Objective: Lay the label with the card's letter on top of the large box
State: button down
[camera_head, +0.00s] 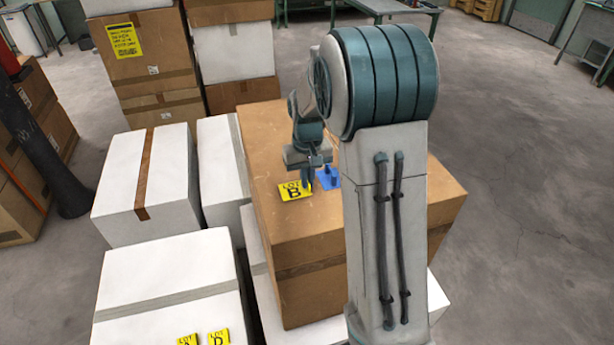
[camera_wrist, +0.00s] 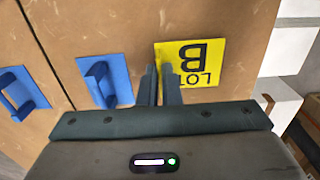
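The large brown cardboard box (camera_head: 285,240) stands in the middle, partly hidden by my arm. A yellow label reading LOT B (camera_head: 296,190) is at its top, left of my gripper (camera_head: 318,183). In the wrist view the label (camera_wrist: 205,55) appears upside down, and my fingers (camera_wrist: 162,85) overlap its left edge. The fingers are close together; whether they grip a part of the label is unclear. Yellow labels LOT A (camera_head: 188,341) and LOT D (camera_head: 219,338) are on a white box at the bottom, cut by the frame edge. I cannot identify the card for certain.
Two blue squares with raised handles, one nearer (camera_wrist: 118,78) and one farther left (camera_wrist: 38,98), are on the brown box. White boxes (camera_head: 148,185) crowd its left side. A yellow notice (camera_head: 125,40), unreadable, is on a stacked carton behind.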

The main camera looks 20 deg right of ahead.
jog(key=shift+f, duration=0.25)
jog(key=c, duration=2)
grip_release()
jog(key=shift+f, duration=0.1)
jog(key=shift+c, duration=0.2)
jog(key=o, duration=0.4)
notch_tip(320, 180, up, 12)
jog(key=b, duration=0.1)
jog(key=s+a+t, duration=0.1)
jog(key=s, duration=0.7)
jog(key=s+a+f+t, duration=0.1)
jog(key=s, duration=0.6)
jog(key=s+a+t, duration=0.1)
jog(key=s, duration=0.7)
jog(key=shift+s+a+f, duration=0.15)
jog(key=shift+s+a, duration=0.15)
jog(key=shift+s, duration=0.05)
